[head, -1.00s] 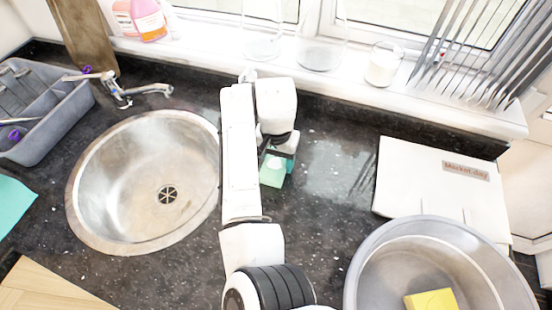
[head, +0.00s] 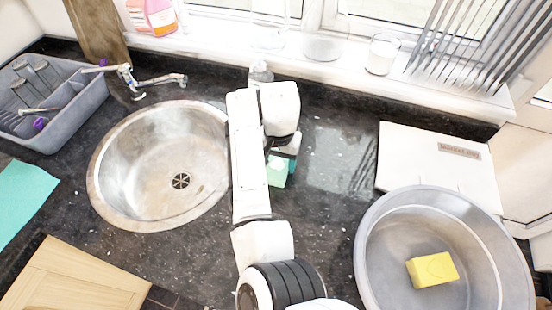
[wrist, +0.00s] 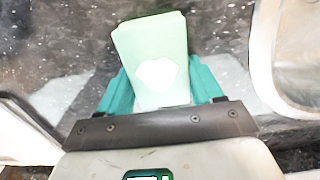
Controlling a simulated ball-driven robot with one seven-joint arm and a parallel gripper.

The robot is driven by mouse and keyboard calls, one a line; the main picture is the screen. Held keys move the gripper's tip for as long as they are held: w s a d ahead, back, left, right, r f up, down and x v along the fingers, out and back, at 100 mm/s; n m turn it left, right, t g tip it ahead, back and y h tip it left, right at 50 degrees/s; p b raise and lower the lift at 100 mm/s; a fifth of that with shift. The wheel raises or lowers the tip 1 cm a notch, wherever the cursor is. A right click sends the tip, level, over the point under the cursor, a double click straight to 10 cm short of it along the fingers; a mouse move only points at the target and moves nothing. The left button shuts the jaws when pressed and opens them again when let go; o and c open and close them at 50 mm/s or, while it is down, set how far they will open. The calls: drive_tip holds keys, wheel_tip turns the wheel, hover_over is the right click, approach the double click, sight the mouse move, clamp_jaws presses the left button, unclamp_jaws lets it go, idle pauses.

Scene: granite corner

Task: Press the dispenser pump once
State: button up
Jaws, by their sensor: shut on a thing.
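My gripper (head: 284,160) has teal fingers and is shut on a pale green block (head: 277,176) with a white patch. In the wrist view the green block (wrist: 150,35) sits between the teal fingers (wrist: 160,90). A grey bottle-like thing (head: 260,73), perhaps the dispenser, stands at the back of the counter below the window sill. It shows just beyond my arm, which hides its lower part. Its pump cannot be made out clearly. My gripper is apart from it, nearer the front, over the dark counter.
A round steel sink (head: 110,190) with a tap (head: 135,82) lies left of my arm. A grey rack (head: 75,125) stands at far left. At right are a white box (head: 430,165) and a grey basin (head: 372,250) holding a yellow sponge (head: 432,270). Counter is clear between.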

sight(278, 163)
drive_tip(key=shift+s, duration=0.2)
drive_tip(key=o, duration=1.1)
wheel_tip(278, 163, up, 11)
drive_tip(key=shift+f+b, duration=0.1)
drive_tip(key=shift+b, duration=0.7)
drive_tip(key=shift+f, duration=0.1)
